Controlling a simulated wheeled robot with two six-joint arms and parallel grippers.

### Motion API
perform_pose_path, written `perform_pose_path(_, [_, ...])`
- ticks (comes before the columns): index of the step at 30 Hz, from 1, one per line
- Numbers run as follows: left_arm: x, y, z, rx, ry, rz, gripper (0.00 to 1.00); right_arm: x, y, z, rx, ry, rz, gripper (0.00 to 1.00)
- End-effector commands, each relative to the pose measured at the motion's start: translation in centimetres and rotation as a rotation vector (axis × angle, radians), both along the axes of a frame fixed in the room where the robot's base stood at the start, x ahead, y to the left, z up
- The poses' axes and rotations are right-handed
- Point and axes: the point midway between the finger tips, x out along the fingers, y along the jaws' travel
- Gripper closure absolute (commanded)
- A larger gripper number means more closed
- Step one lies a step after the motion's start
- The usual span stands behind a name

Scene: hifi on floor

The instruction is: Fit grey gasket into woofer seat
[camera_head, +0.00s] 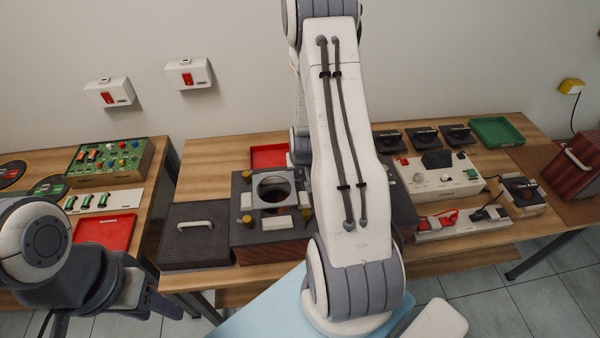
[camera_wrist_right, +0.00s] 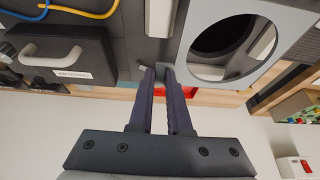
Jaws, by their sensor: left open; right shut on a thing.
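The grey gasket (camera_head: 257,187) is a flat, light plate with a large round hole, seen at the dark speaker cabinet (camera_head: 240,232) on the table. In the right wrist view the gasket (camera_wrist_right: 283,62) lies over the cabinet's dark round opening, partly offset from it. In the head view my right arm hides that gripper. Whether the gasket rests flush in the woofer seat cannot be told. My left gripper (camera_head: 150,302) is open and empty at lower left, away from the cabinet.
A dark grille panel with a white handle (camera_head: 196,225) lies left of the cabinet. A red tray (camera_head: 268,156) stands behind it. A white control unit (camera_head: 440,180) and a power strip (camera_head: 462,225) are to the right. A green circuit board (camera_head: 105,158) is on the left table.

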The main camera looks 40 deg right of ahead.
Motion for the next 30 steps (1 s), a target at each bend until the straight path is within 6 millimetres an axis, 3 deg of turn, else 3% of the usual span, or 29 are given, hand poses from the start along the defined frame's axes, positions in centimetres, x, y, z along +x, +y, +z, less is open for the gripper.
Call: perform_pose_path(30, [0.0,0.0,-3.3,0.0,0.0,0.0,0.5,0.0,0.0,-3.8,0.0,0.0,0.0,1.0])
